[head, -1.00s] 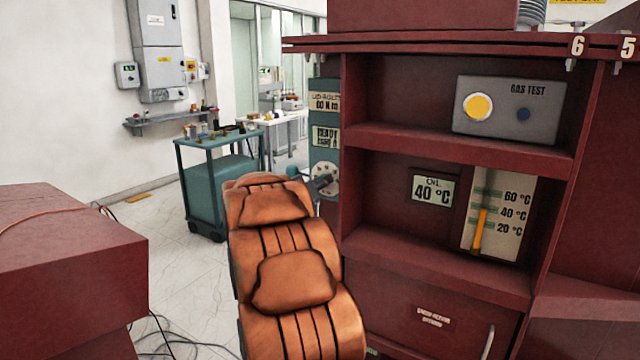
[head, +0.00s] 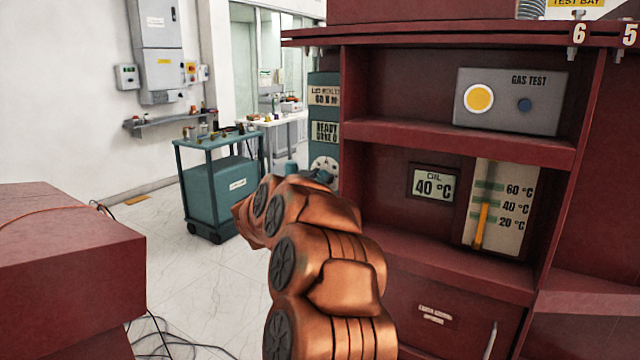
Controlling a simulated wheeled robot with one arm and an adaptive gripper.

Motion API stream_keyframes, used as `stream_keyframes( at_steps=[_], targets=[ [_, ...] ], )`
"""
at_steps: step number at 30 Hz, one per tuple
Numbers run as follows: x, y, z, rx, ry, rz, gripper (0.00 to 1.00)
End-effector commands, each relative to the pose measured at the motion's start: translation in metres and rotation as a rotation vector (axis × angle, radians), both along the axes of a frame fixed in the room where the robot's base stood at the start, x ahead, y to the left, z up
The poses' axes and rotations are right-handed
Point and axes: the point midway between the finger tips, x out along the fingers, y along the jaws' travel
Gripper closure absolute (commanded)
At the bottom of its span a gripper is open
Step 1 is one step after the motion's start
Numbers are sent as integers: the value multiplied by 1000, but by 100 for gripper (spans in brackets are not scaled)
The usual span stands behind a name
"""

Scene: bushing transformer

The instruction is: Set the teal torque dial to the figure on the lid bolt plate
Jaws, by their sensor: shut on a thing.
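The teal torque panel (head: 322,112) stands left of the red transformer body. The lid bolt plate (head: 324,96) at its top reads about "60 N m"; the small print is blurred. A second plate (head: 324,131) below starts with "READY"; its lower line is unclear. The torque dial's pale round face (head: 323,163) shows its upper part; the rest is hidden behind my arm. My gripper (head: 316,176) is at the dial's lower edge, mostly hidden by my orange arm. It is shut, apparently on the dial's knob. The dial's setting cannot be read.
Shelves right of the panel hold a gas test box (head: 508,101), an oil display (head: 434,185) reading 40 °C and a temperature gauge (head: 499,207). A teal cart (head: 226,190) stands behind. A red block (head: 60,260) is at left, with cables on the floor.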

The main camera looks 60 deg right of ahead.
Motion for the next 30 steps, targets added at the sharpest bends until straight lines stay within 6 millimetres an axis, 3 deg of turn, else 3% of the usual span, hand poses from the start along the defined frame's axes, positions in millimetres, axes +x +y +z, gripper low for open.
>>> stream_keyframes(
  at_steps=[30],
  targets=[
    [0, 1, -7, 44, -965, 0, 100]
  ],
)
